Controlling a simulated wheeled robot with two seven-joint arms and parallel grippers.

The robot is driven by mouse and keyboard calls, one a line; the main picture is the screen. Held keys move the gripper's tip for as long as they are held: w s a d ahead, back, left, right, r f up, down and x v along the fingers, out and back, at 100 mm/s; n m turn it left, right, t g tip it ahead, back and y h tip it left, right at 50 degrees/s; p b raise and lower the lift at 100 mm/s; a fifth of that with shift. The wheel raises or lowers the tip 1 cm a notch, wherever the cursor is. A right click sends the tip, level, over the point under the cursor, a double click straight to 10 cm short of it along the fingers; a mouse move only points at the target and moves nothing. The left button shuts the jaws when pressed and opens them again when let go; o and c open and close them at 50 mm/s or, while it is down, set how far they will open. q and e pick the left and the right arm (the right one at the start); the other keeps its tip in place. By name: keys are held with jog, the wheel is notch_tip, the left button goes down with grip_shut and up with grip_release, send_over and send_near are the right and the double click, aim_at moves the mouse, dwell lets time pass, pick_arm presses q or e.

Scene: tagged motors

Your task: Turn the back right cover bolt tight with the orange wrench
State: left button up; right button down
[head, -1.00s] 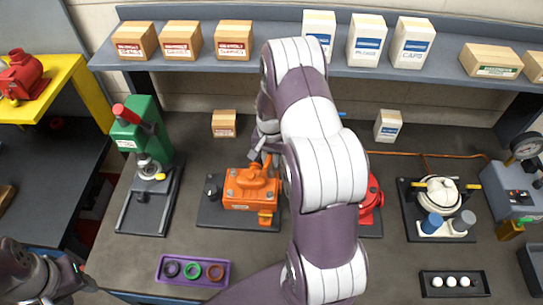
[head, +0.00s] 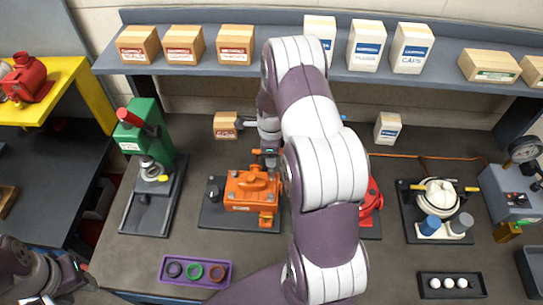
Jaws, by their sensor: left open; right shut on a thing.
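An orange motor (head: 243,192) sits on a dark base plate on the bench, left of my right arm. My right gripper (head: 270,157) is just behind the motor's back right corner, pointing down and largely hidden by its own wrist. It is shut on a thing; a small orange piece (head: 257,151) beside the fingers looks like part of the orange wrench. The back right cover bolt is too small and covered to make out, and I cannot tell whether the wrench touches it. My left gripper (head: 76,284) is open and empty at the lower left, away from the motor.
A green press (head: 143,135) stands left of the motor. A purple tray (head: 195,271) with coloured rings lies in front. A red motor (head: 369,202) is partly hidden behind my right arm. A small box (head: 225,126) stands behind the orange motor.

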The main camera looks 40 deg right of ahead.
jog(key=shift+r+p, duration=1.95)
jog(key=shift+r, duration=0.55)
